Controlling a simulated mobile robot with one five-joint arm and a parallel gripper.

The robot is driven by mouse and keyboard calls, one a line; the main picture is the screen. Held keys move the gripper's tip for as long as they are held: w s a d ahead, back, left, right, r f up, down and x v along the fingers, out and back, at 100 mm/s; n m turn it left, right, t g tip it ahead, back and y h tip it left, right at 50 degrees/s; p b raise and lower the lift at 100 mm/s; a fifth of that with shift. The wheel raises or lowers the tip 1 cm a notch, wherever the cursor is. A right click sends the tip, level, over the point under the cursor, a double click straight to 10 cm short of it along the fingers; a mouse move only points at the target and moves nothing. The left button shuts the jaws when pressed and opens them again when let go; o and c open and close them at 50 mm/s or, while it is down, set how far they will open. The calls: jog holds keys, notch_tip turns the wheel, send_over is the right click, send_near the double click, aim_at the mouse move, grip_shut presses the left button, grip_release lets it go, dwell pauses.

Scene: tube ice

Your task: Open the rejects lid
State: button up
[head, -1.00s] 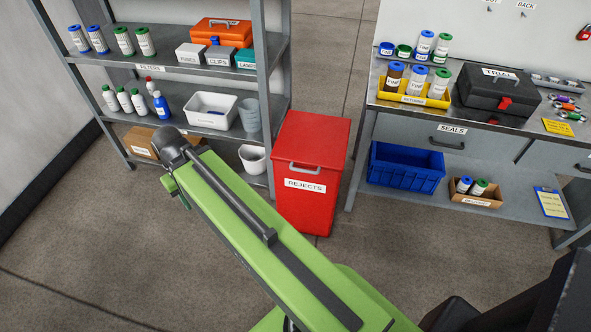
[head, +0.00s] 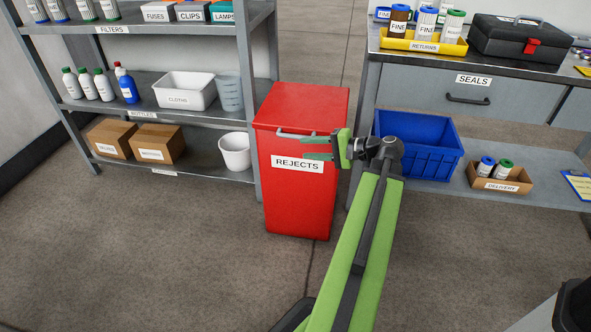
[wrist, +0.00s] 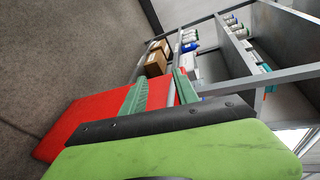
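The red rejects bin (head: 290,205) stands on the floor with its red lid (head: 305,105) down. A grey bar handle (head: 290,134) runs along the lid's front edge, above the white REJECTS label (head: 298,163). My gripper (head: 306,148) is at the bin's front right, its two green fingers pointing left, apart and close to the handle. In the wrist view my gripper (wrist: 160,92) is open, and the light handle bar (wrist: 172,90) shows between the fingers. I cannot tell whether either finger touches it. My wrist and fingers hide the handle's right end.
A grey shelf unit (head: 180,83) with bottles, boxes and a white bucket (head: 235,152) stands left of the bin. At right are a workbench (head: 475,95), a blue crate (head: 415,150) and a delivery box (head: 497,180). The floor in front is clear.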

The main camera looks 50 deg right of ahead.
aim_at(297, 137)
jog(key=s+d+f+m+t+h+b, duration=0.1)
jog(key=s+d+m+t+h+b, duration=0.15)
jog(key=s+d, duration=0.5)
jog(key=shift+t, duration=0.25)
jog(key=w+a, duration=0.1)
jog(key=w, duration=0.4)
jog(key=w+a+f+b, duration=0.1)
jog(key=w, duration=0.5)
jog(key=w+a, duration=0.1)
jog(key=w, duration=0.5)
jog(key=shift+a+f+b, duration=0.25)
jog(key=shift+a+b, duration=0.1)
jog(key=shift+b, duration=0.05)
grip_shut()
